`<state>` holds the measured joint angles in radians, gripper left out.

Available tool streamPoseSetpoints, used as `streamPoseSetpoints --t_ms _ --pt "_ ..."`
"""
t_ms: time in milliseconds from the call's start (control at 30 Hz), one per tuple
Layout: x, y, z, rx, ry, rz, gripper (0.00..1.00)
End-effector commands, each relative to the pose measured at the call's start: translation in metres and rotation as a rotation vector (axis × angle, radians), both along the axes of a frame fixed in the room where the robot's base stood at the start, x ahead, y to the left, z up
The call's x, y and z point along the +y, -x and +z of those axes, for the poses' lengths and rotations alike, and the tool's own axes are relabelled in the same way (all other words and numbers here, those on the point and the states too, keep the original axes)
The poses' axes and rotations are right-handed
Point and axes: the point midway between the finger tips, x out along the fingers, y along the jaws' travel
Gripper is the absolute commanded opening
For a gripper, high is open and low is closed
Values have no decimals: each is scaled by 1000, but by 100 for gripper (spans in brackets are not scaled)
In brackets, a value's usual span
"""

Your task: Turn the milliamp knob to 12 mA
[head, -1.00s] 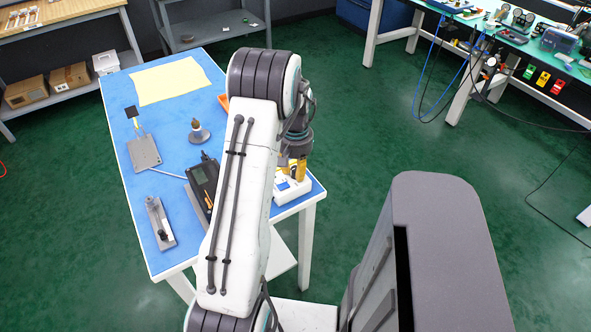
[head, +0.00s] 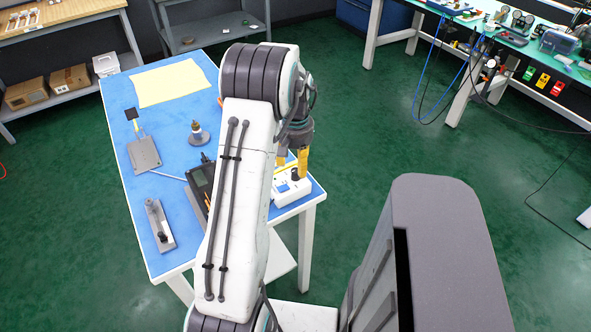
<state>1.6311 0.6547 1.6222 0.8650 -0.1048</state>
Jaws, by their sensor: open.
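A white box (head: 290,191) with a dark knob (head: 295,174) on top sits at the right front corner of the blue-topped table. It looks like the device with the milliamp knob, but its markings are too small to read. My gripper (head: 292,165) has yellow fingers and points down close to the knob and box. It is open, with a gap between the fingers. I cannot tell whether a finger touches the knob. My arm hides part of the box's left side. A dark handheld meter (head: 201,180) lies left of my arm, partly hidden.
The blue table (head: 172,115) also holds a yellow sheet (head: 171,83), a small round-based part (head: 198,133), a grey plate (head: 145,154) and a metal bracket (head: 160,225). Green floor (head: 400,140) is clear to the right. A workbench (head: 520,45) stands at the back right.

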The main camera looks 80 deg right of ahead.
Motion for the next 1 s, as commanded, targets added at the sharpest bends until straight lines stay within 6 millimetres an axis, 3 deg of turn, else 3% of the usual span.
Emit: streamPoseSetpoints --t_ms 200,500,1000 --pt "-1 0 39 0 4 0 52" --pt "0 0 71 0 1 0 52" --pt "0 0 79 0 -1 0 52"
